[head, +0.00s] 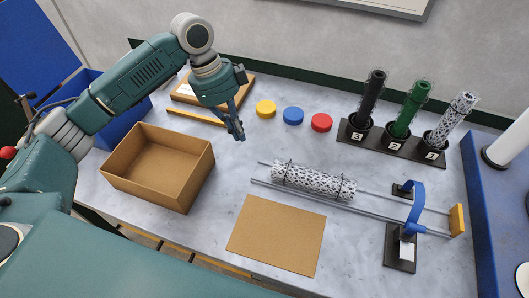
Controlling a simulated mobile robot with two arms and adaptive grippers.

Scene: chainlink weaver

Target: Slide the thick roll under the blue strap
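The thick roll (313,181), a grey-white mesh cylinder, lies along two metal rails (376,211) with dark rings around it near each end. The blue strap (416,205) arches over the rails to the right, between two black bases. The roll is left of the strap and apart from it, with bare rail between. My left gripper (239,134) points down above the table, up and left of the roll and apart from it. Nothing shows in its fingers; their gap is too small to judge. My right gripper is not in view.
A yellow end block (458,220) closes the rails at right. An open cardboard box (160,166) and a brown flat sheet (276,236) lie left and in front. Yellow (265,109), blue (293,116) and red (321,122) discs and a numbered rack (391,141) with upright rolls stand behind.

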